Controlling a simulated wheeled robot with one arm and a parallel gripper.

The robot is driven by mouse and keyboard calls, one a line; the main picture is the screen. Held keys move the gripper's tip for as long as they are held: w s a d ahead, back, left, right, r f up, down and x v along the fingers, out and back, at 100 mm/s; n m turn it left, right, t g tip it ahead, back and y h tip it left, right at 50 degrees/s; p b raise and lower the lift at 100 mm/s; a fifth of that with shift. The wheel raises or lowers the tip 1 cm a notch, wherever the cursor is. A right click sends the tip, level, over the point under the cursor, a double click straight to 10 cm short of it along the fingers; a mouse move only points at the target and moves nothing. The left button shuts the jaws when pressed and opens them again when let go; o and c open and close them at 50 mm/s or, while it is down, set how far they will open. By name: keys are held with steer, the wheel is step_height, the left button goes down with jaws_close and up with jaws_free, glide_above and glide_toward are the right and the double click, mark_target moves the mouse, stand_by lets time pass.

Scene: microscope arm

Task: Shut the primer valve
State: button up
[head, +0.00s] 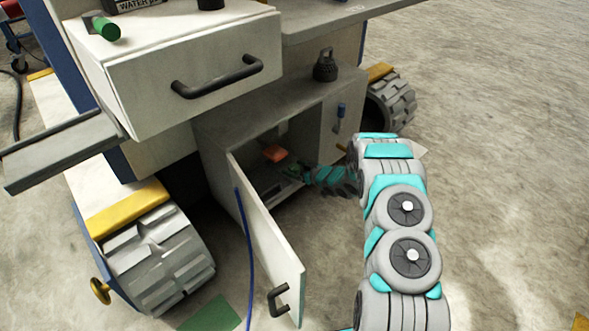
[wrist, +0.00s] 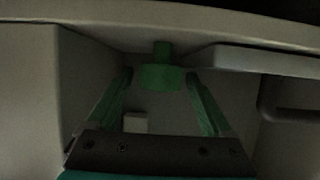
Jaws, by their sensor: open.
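In the wrist view, a green knob-like piece (wrist: 160,77) with a narrower stem hangs below a pale overhead panel. It looks like the primer valve, but no label shows. My gripper (wrist: 158,74) is open, with one green finger on either side of this piece. A gap shows between each fingertip and the piece; the depth between them is hard to judge. In the head view, my arm's far end reaches into the low open cabinet (head: 221,131). The fingers there are dark and small, and the green piece cannot be made out.
The open cabinet door (head: 268,238) stands left of my arm. Above is a white drawer (head: 190,82) with a dark handle. An orange item (head: 275,154) lies inside the cabinet. A blue lever (head: 341,110) is on its right side. Clear concrete floor lies to the right.

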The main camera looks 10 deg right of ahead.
jaws_close()
steer(key=shift+a+m+h+b, duration=0.25)
steer(key=shift+m+h+b, duration=0.05)
steer(key=shift+m+h, duration=0.1)
steer(key=shift+w+m+t+h+b, duration=0.1)
steer(key=shift+m+t+h+b, duration=0.45)
steer(key=shift+m+h, duration=0.3)
steer(key=shift+d+m+t+h, duration=0.15)
steer(key=shift+m+t+h, duration=0.1)
steer(key=shift+h, duration=0.1)
jaws_free()
steer(key=shift+s, duration=0.2)
